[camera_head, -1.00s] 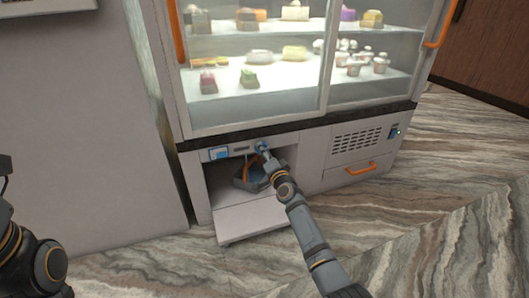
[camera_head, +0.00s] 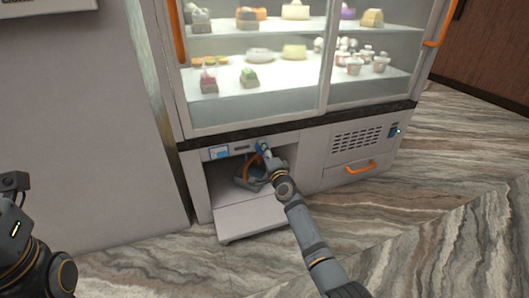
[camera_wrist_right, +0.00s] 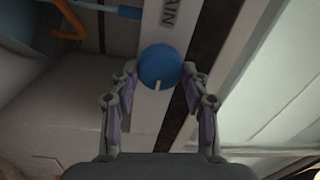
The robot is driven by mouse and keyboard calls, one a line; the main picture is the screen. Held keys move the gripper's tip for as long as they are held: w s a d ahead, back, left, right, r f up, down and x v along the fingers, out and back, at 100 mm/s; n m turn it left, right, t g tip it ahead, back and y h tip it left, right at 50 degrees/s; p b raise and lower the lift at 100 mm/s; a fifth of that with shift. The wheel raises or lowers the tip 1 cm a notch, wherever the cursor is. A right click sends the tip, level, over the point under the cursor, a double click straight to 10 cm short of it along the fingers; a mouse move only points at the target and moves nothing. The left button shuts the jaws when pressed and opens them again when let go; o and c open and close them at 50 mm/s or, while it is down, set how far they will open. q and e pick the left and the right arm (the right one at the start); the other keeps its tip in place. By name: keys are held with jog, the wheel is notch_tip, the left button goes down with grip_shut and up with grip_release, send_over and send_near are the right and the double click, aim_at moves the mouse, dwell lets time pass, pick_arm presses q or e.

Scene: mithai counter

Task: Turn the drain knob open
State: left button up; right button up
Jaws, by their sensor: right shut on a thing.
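The drain knob (camera_wrist_right: 160,67) is a round blue knob with a white mark, on a pale panel lettered "DRAIN" in the right wrist view. In the head view it sits on the strip above the open lower compartment, mostly hidden by my right gripper (camera_head: 262,150). In the wrist view the fingers of my right gripper (camera_wrist_right: 160,76) stand on both sides of the knob, shut on it. The white mark points toward the gripper's palm. My left arm (camera_head: 30,245) shows at the lower left edge of the head view; its fingertips are not visible.
A grey container with an orange handle (camera_head: 246,170) sits in the open compartment, below the knob. A lowered flap (camera_head: 250,218) juts out in front. The glass sweets case (camera_head: 260,100) rises above. An orange drawer handle (camera_head: 361,167) is at the right. The marbled floor is clear.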

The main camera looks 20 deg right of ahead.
jog(key=o, duration=1.2)
jog(key=shift+c, duration=0.2)
jog(key=s, duration=1.2)
jog(key=shift+d+f, duration=0.2)
jog(key=shift+f, duration=0.15)
